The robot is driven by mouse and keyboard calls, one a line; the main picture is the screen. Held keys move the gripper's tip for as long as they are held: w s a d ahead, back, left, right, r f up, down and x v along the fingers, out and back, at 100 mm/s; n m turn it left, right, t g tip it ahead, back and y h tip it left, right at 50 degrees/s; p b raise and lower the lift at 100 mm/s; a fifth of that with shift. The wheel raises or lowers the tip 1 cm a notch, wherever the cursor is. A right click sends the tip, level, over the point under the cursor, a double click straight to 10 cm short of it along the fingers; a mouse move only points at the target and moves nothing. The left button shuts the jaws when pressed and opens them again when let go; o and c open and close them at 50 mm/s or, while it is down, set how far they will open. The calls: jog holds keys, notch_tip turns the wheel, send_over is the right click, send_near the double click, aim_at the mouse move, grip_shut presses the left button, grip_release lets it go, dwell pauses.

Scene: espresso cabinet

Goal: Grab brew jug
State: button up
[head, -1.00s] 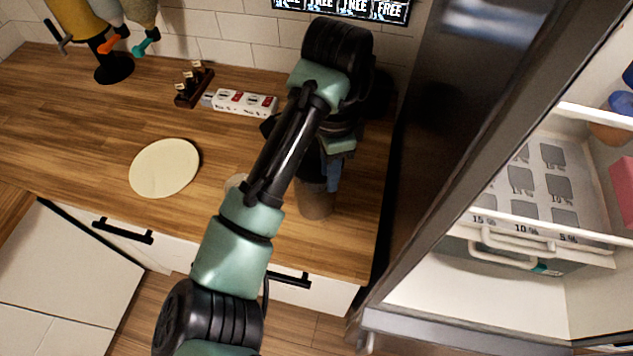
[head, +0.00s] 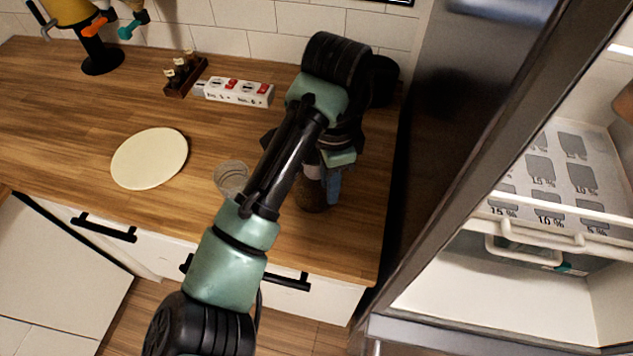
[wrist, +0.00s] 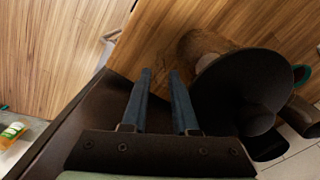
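A brown, see-through jug (head: 309,196), which looks like the brew jug, stands on the wooden counter near its right end. My arm hides part of it in the head view. My gripper (head: 332,190) points down close beside the jug, on its right. In the wrist view my gripper (wrist: 161,72) has its two blue-grey fingers apart with nothing between them. The brown jug (wrist: 200,45) shows there to the right of the fingertips, partly behind a large dark round shape. I cannot tell whether the fingers touch the jug.
A clear glass cup (head: 231,177) and a pale round board (head: 149,158) are left of my arm. A power strip (head: 238,92) and a small bottle rack (head: 184,75) lie near the wall. The tall dark fridge side (head: 455,120) is close on the right, with its drawer (head: 535,257) in view.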

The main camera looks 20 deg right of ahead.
notch_tip(320, 180, down, 3)
jog(key=shift+f+b, duration=0.15)
jog(key=shift+b, duration=0.95)
grip_shut()
jog(key=shift+w, duration=0.1)
dwell(0.4)
